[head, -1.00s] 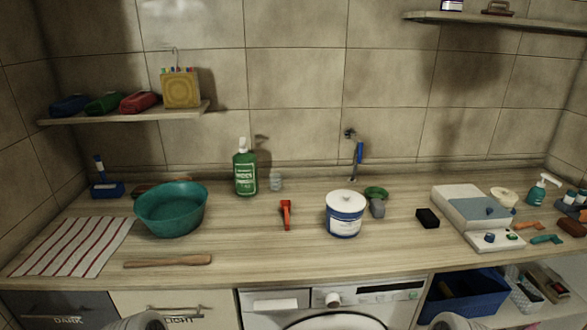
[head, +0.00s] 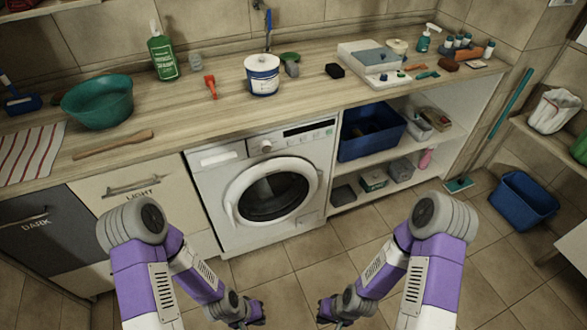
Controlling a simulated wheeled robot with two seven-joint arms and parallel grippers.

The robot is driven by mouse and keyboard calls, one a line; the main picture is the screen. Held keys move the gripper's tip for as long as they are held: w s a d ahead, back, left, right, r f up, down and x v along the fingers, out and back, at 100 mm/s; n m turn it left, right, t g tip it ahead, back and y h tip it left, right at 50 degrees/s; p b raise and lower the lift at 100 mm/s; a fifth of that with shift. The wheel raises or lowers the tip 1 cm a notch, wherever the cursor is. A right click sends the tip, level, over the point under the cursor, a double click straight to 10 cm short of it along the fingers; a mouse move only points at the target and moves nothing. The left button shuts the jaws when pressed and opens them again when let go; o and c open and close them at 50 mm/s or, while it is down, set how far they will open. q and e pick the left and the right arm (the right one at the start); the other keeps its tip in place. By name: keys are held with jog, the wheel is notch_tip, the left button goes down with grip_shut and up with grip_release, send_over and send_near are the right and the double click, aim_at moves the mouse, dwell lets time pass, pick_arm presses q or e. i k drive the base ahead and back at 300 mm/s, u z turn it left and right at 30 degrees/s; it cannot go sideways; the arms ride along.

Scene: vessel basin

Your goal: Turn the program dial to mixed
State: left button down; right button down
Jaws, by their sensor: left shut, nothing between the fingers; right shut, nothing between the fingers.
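The white washing machine (head: 222,190) stands under the counter with its round door closed. Its program dial (head: 266,146) is a pale round knob on the front panel, left of a dark display strip (head: 309,130). The dial's pointer and any "mixed" label are too small to read. My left gripper (head: 258,316) and my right gripper (head: 324,314) are low at the bottom of the head view, well below and apart from the dial. Both are small and dark here, shut and empty.
On the counter (head: 190,110) are a teal basin (head: 98,102), a green bottle (head: 162,55), a red tool (head: 210,86) and a white-and-blue tub (head: 262,75). Open shelves with a blue bin (head: 355,146) adjoin on the right. A blue bucket (head: 524,200) stands on the floor. The floor before the machine is clear.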

aim_at(265, 147)
jog(key=z, duration=0.3)
jog(key=k, duration=0.5)
jog(key=u, duration=0.45)
jog(key=i, duration=0.9)
jog(key=u, duration=1)
